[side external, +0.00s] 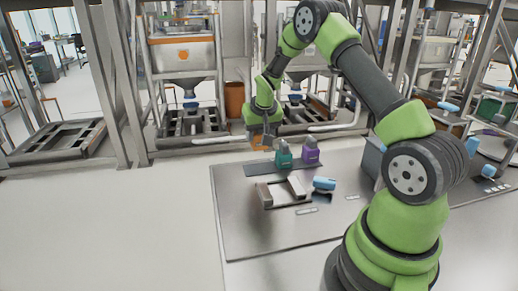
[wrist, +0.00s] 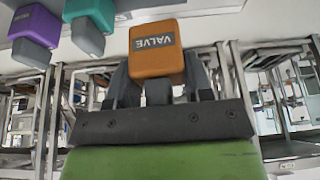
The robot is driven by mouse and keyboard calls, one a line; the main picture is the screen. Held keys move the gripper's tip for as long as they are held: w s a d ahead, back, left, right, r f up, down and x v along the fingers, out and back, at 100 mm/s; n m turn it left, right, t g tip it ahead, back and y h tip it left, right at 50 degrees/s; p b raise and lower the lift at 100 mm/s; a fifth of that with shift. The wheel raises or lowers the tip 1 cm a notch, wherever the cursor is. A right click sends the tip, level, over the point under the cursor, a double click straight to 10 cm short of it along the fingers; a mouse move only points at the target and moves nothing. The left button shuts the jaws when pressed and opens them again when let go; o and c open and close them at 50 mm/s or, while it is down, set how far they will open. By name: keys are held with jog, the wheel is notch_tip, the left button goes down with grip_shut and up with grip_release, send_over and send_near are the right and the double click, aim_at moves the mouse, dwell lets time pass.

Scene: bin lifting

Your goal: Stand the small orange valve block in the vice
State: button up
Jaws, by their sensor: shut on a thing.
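The small orange valve block (wrist: 157,62) is held in my gripper (wrist: 160,88), its VALVE label facing the wrist camera and reading upside down. In the side view the orange block (side external: 262,142) is small and partly hidden by my gripper (side external: 263,135), which is raised above the back of the table. The vice (side external: 282,192) stands on the table, in front of and below the gripper. Its two jaws are apart with an empty gap between them.
A teal block (side external: 284,155) and a purple block (side external: 311,152) stand on a dark strip (side external: 258,168) at the table's back, close to the gripper. A blue object (side external: 324,184) lies right of the vice. The table's (side external: 240,235) front left is clear.

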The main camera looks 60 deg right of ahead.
jog(key=shift+s+a+r, duration=0.1)
jog(key=shift+r, duration=0.85)
jog(key=shift+s+a+m, duration=0.15)
jog(key=shift+m, duration=0.25)
jog(key=shift+s+a+f+m+g+h, duration=0.35)
jog(key=shift+s+a+m+g, duration=0.1)
jog(key=shift+m, duration=0.45)
jog(key=shift+s+a+f+m+g, duration=0.9)
jog(key=shift+s+f+m, duration=0.45)
jog(key=shift+m, duration=1.35)
jog(key=shift+s+a+f+m+g, duration=0.85)
jog(key=shift+s+m, duration=0.75)
jog(key=shift+m, duration=1.1)
jog(key=shift+s+a+f+m+g, duration=0.65)
jog(key=shift+s+f+m+g, duration=0.65)
jog(key=shift+m, duration=1.4)
jog(key=shift+s+f, duration=0.25)
jog(key=shift+f, duration=0.8)
